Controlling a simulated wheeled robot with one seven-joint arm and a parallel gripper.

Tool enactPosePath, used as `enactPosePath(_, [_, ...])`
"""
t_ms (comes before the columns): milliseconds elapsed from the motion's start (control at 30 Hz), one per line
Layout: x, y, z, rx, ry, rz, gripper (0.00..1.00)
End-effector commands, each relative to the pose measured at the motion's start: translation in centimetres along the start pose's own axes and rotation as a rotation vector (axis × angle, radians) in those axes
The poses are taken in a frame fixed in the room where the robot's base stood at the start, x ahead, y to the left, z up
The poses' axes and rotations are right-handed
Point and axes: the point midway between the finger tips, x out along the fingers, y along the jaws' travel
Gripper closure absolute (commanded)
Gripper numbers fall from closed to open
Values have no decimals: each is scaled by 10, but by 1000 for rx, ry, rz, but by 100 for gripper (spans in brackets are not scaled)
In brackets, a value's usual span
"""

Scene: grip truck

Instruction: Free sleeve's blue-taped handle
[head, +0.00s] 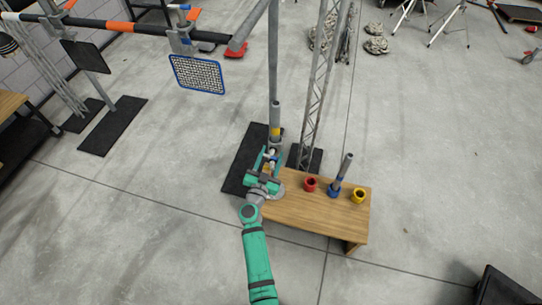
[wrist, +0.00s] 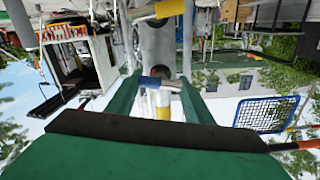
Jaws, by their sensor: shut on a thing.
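The grey upright pole (head: 275,65) with its sleeve stands behind the wooden table, with a yellow band on it. In the wrist view the grey sleeve (wrist: 155,45) is straight ahead of my gripper. The blue-taped handle (wrist: 156,82) shows between the two green fingers, with a white and yellow part beside it. My gripper (head: 269,158) is at the lower part of the pole and shut on this handle; it also shows in the wrist view (wrist: 160,88). Another handle with yellow tape (wrist: 169,9) sticks out of the sleeve. The exact finger contact is partly hidden.
A lattice truss (head: 318,85) rises right of the pole. A blue-framed mesh panel (head: 198,75) hangs left. Open floor lies right.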

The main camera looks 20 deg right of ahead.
Motion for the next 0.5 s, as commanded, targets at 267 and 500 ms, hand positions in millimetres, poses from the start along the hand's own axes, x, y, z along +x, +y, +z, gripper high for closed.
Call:
enactPosePath(267, [0, 1, 0, 133, -1, 0, 76])
enactPosePath(500, [-1, 1, 0, 136, -1, 0, 76])
